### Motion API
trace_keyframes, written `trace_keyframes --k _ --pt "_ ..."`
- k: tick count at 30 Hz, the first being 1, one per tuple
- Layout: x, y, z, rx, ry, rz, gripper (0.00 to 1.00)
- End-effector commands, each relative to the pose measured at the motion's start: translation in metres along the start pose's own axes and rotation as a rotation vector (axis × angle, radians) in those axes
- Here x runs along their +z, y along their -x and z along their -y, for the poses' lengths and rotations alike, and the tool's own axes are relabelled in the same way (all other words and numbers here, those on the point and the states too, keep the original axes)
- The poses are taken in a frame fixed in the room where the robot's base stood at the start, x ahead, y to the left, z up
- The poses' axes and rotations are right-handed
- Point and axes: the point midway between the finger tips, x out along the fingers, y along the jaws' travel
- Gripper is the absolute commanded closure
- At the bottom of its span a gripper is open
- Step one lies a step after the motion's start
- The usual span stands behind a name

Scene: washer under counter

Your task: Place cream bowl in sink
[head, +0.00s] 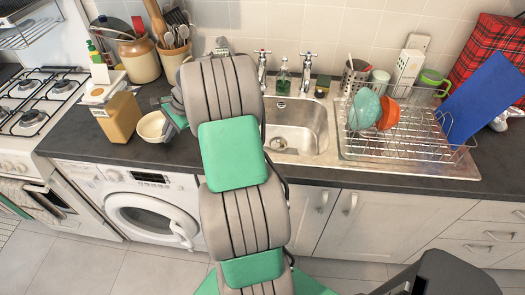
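The cream bowl (148,128) sits upright on the dark counter, above the washing machine and left of the sink. My gripper (167,116) is beside the bowl's right side, close to its rim. My arm and hand partly hide the fingers, so I cannot tell whether they touch the bowl or how far apart they are. The metal sink (310,125) is right of my arm. Its visible basin looks empty, and my arm hides its left part.
A tan box (119,117) stands just left of the bowl. Utensil pots (141,60) stand behind it. Two taps (307,72) and a soap bottle (283,78) line the sink's back. A dish rack (408,135) with dishes stands right of the sink.

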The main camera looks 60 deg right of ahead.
Motion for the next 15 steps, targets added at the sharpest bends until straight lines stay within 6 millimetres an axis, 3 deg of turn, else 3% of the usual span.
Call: trace_keyframes --k 1,6,12,15 --pt "-0.029 0.013 0.004 -0.055 -0.119 -0.060 1.00" --pt "-0.121 0.077 0.008 -0.241 -0.583 -0.269 1.00" --pt "-0.203 0.164 -0.015 -0.451 -1.116 -0.503 1.00" --pt "-0.230 0.207 -0.036 -0.546 -1.363 -0.610 1.00"
